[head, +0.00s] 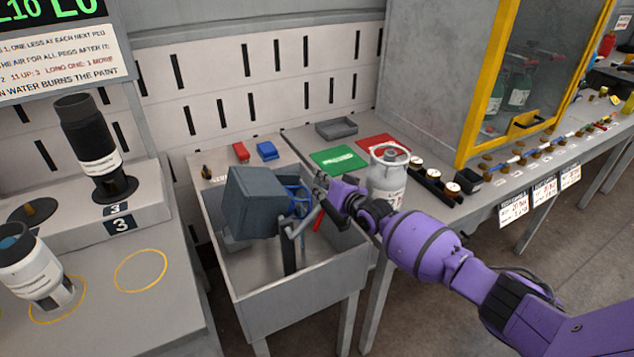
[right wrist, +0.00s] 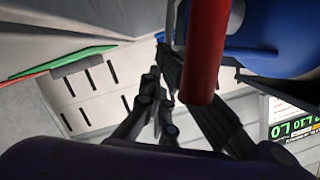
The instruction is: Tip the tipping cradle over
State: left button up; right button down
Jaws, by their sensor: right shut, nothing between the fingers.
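The tipping cradle (head: 255,203) is a dark grey box-like holder, held up on a post in a grey basin. It looks tilted a little. A blue frame (head: 297,203) shows at its right side, and a red handle (head: 318,220) stands beside my right gripper (head: 322,190). The gripper is at the right of the cradle, over the basin, with its fingers shut and empty. In the right wrist view, the red handle (right wrist: 204,50) passes close in front of the fingers (right wrist: 165,85), with a blue part (right wrist: 275,35) behind. Contact cannot be told. My left gripper is out of view.
The basin (head: 300,305) has raised walls around the cradle. A white canister (head: 388,180) stands close behind my right wrist. Green (head: 338,160) and red pads lie on the bench behind. Black (head: 92,150) and white cylinders stand at the left.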

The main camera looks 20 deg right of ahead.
jog(key=shift+s+f+b, duration=0.1)
jog(key=shift+f+b, duration=0.9)
jog(key=shift+f, duration=0.4)
jog(key=shift+r, duration=0.1)
jog(key=shift+r, duration=0.1)
